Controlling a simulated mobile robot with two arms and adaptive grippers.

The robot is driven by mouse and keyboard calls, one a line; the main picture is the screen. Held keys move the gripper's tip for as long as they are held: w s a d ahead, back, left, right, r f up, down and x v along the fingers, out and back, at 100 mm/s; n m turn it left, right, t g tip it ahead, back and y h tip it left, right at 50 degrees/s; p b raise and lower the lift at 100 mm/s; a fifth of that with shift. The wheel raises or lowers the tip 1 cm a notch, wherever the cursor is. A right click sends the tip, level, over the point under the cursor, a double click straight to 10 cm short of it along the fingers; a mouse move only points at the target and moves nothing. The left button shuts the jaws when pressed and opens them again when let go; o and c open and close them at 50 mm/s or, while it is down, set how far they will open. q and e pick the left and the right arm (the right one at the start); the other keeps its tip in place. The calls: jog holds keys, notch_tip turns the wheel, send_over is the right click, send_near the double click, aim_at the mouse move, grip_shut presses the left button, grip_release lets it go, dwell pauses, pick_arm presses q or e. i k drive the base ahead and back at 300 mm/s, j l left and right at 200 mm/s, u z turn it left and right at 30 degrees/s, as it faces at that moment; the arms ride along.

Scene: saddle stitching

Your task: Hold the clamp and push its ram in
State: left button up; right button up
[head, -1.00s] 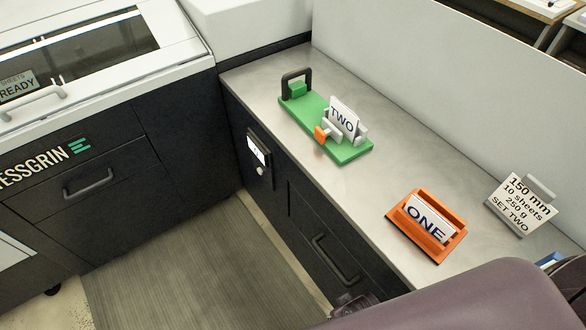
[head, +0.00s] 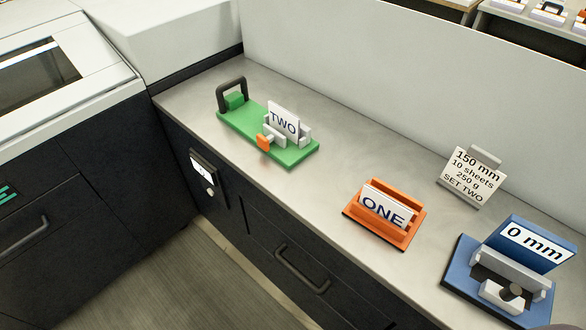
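A green clamp (head: 232,119) stands on the grey counter. It has a dark arched handle (head: 231,92) at its far left end and a small orange knob (head: 264,143) at its front, on what looks like its ram. A white card marked TWO (head: 284,119) stands upright in it, between light grey jaws. Whether the jaws touch the card, I cannot tell. Neither of my grippers shows in the head view, so nothing is seen touching the clamp.
An orange holder (head: 404,238) with a card marked ONE, a sign reading SET TWO (head: 469,177) and a blue device marked 0 mm (head: 464,278) stand to the right on the counter (head: 335,150). A white wall panel (head: 400,75) runs behind. The counter's middle is clear.

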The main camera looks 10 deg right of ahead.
aim_at(272, 134)
jog(key=i+j+z, duration=0.1)
jog(key=j+z, duration=0.15)
jog(key=z, duration=0.15)
jog(key=j+z, duration=0.2)
jog(key=z, duration=0.25)
jog(key=j+z, duration=0.6)
jog(key=z, duration=0.2)
jog(key=j+z, duration=0.25)
jog(key=z, duration=0.2)
